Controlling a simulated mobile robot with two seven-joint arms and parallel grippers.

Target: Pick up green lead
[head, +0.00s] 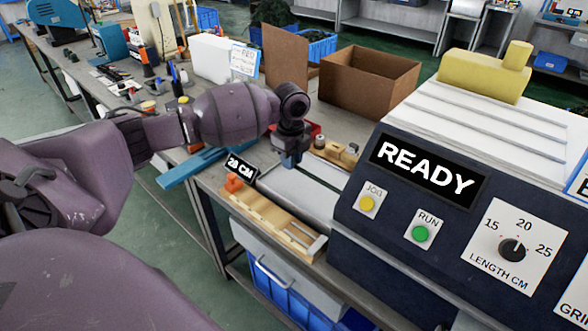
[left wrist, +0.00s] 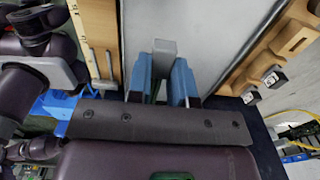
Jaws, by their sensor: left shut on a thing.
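My left gripper (head: 289,160) reaches down over the pale work surface beside the dark machine in the head view. In the left wrist view its blue fingers (left wrist: 163,82) are closed around a small grey block-like end (left wrist: 164,52), with a little green (left wrist: 161,91) showing between them. This looks like the green lead, but most of it is hidden. In the head view the fingers cover what they hold. My right gripper is not in view.
The machine with a READY display (head: 425,172) stands right of the gripper. A wooden measuring fixture (head: 270,222) lies in front, below a 20 CM sign (head: 241,168). A wooden holder (head: 340,153) is close behind the gripper. An open cardboard box (head: 370,82) stands farther back.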

